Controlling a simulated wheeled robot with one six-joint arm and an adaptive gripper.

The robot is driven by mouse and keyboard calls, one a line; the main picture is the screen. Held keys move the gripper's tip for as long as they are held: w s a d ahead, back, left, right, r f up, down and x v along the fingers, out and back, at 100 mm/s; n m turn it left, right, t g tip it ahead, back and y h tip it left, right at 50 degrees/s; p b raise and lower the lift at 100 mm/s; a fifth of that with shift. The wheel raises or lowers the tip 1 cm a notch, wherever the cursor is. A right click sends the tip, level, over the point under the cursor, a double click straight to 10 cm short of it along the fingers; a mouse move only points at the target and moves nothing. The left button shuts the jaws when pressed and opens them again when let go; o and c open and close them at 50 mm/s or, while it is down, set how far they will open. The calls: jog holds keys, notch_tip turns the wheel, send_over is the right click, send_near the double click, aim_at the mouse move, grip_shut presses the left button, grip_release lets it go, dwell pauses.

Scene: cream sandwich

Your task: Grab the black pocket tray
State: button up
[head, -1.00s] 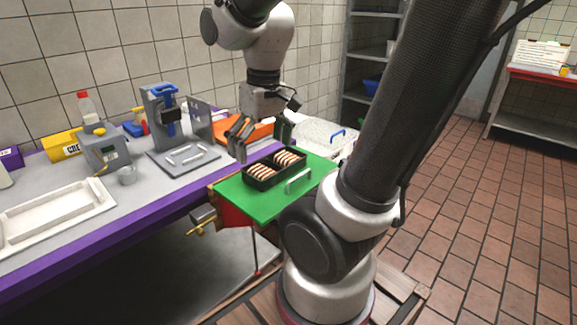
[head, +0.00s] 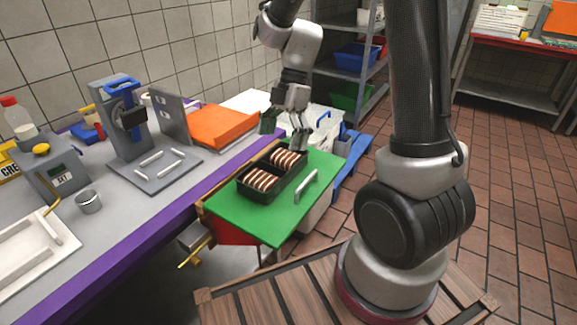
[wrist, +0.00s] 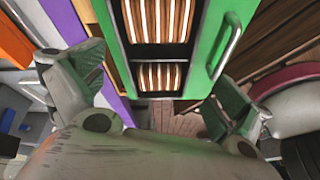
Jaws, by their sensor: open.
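The black pocket tray (head: 262,198) sits on a green board (head: 243,220) and has two pockets filled with rows of brown-and-cream sandwich cookies. My gripper (head: 285,130) is open and empty above the far end of the tray. In the wrist view my gripper (wrist: 150,90) has its fingers wide apart, one on each side of the tray (wrist: 160,52). I cannot tell how high the fingers are above it.
A metal handle (head: 307,185) stands up from the board's right side, close to the tray. A grey press (head: 130,120) and an orange object (head: 220,126) stand on the purple-edged table (head: 150,225) to the left. A blue bin (head: 355,56) is on the back shelf.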

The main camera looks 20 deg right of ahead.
aim_at(274, 166)
jog(key=n, duration=0.3)
jog(key=shift+s+a+f+n, duration=0.15)
jog(key=shift+f+n, duration=0.15)
jog(key=x, duration=0.7)
jog(key=shift+a, duration=0.15)
jog(key=c, duration=0.9)
